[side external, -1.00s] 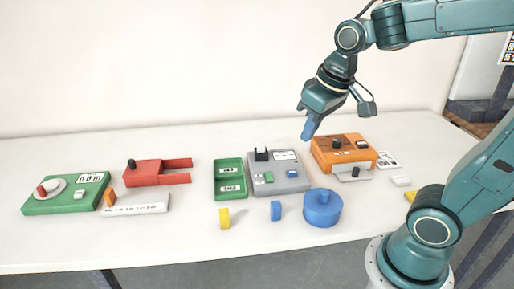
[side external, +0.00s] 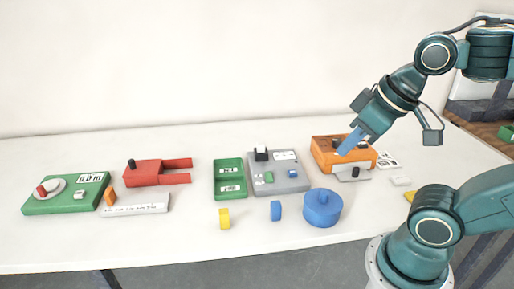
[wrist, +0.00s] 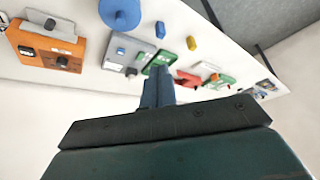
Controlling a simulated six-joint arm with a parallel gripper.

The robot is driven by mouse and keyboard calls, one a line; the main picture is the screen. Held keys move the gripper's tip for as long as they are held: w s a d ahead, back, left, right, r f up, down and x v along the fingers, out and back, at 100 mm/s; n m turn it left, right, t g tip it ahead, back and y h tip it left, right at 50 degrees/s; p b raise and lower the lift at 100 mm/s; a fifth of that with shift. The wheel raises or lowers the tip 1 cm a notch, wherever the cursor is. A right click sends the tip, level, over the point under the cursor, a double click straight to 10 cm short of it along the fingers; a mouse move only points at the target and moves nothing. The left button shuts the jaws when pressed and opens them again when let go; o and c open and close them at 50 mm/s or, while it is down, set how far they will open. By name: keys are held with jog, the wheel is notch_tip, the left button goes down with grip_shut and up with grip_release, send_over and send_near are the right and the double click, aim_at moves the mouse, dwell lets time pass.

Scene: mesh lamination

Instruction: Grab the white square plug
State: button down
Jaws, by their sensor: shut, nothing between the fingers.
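A small flat white block (side external: 401,181), which looks like the white square plug, lies on the table at the right, beyond the orange box's right front corner. I cannot make it out in the wrist view. My gripper (side external: 346,148) is shut and empty, its blue fingers tilted down to the left, over or in front of the orange box (side external: 326,157) in the side view. The closed fingers also show in the wrist view (wrist: 158,88). The gripper is up and to the left of the white block, apart from it.
A grey bracket (side external: 350,177) stands before the orange box, with a printed card (side external: 387,160) to its right. A yellow piece (side external: 409,196) is partly hidden by my arm. A blue round container (side external: 322,208) and a grey box (side external: 283,184) lie left.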

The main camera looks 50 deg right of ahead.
jog(key=c, duration=2.1)
grip_release()
jog(key=o, duration=1)
jog(key=shift+c, duration=0.2)
jog(key=w+d+r+m+g, duration=0.2)
jog(key=w+d+r+m, duration=0.15)
jog(key=w, duration=0.65)
jog(key=m+g, duration=0.4)
jog(key=m, duration=0.2)
send_over(261, 142)
notch_tip(261, 142, down, 9)
jog(key=shift+n, duration=0.25)
jog(key=shift+s+a+f, duration=0.1)
jog(key=shift+f, duration=4.25)
